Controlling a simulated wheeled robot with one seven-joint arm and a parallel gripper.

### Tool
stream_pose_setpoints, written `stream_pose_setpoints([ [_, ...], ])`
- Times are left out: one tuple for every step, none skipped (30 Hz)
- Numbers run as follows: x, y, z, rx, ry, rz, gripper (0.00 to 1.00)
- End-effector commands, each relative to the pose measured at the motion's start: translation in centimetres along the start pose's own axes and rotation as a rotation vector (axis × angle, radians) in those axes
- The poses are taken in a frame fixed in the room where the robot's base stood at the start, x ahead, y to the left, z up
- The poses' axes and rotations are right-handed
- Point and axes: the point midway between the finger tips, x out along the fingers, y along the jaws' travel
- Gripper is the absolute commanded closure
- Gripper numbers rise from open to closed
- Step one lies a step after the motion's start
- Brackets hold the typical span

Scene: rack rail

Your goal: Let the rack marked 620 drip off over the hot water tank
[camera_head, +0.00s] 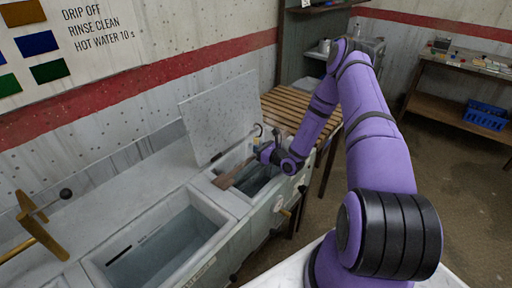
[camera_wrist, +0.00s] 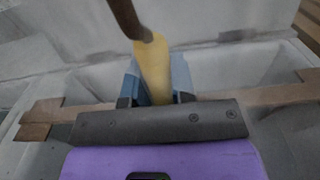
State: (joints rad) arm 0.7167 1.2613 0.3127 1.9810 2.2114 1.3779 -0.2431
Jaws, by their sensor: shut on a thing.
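My gripper (camera_head: 263,152) is over the far tank (camera_head: 213,184), whose grey lid (camera_head: 222,116) stands open behind it. In the wrist view, my gripper's blue fingers (camera_wrist: 157,80) are shut on the yellow upright part of a rack (camera_wrist: 153,62). A dark curved hook tops that part. The rack's flat brown bar (camera_wrist: 270,96) runs across the tank opening, with wider ends near both rims. It also shows in the head view (camera_head: 234,173). I cannot tell whether its ends touch the rims. The rack's lower part is hidden. No number is readable on it.
A nearer open tank (camera_head: 165,250) holds grey liquid. A brass-coloured bracket (camera_head: 38,232) with a dark knob stands at the left. A slatted wooden bench (camera_head: 290,108) lies beyond the far tank. A shelf with a blue crate (camera_head: 486,116) is at the right.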

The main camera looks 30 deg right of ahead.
Motion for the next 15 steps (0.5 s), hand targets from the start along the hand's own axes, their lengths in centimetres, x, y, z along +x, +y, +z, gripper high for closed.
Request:
stream_pose_setpoints([
  [0.0,0.0,0.3,-0.001,-0.002,0.000,1.00],
  [0.0,0.0,0.4,-0.001,-0.002,0.000,1.00],
  [0.0,0.0,0.6,-0.001,-0.002,0.000,1.00],
  [0.0,0.0,0.7,-0.001,-0.002,0.000,1.00],
  [0.0,0.0,0.8,-0.001,-0.002,0.000,1.00],
  [0.0,0.0,1.0,-0.001,-0.002,0.000,1.00],
  [0.0,0.0,1.1,-0.001,-0.002,0.000,1.00],
  [0.0,0.0,1.2,-0.001,-0.002,0.000,1.00],
  [0.0,0.0,1.4,-0.001,-0.002,0.000,1.00],
  [0.0,0.0,1.5,-0.001,-0.002,0.000,1.00],
  [0.0,0.0,1.6,-0.001,-0.002,0.000,1.00],
  [0.0,0.0,1.8,-0.001,-0.002,0.000,1.00],
  [0.0,0.0,1.9,-0.001,-0.002,0.000,1.00],
  [0.0,0.0,2.0,-0.001,-0.002,0.000,1.00],
  [0.0,0.0,2.2,-0.001,-0.002,0.000,1.00],
])
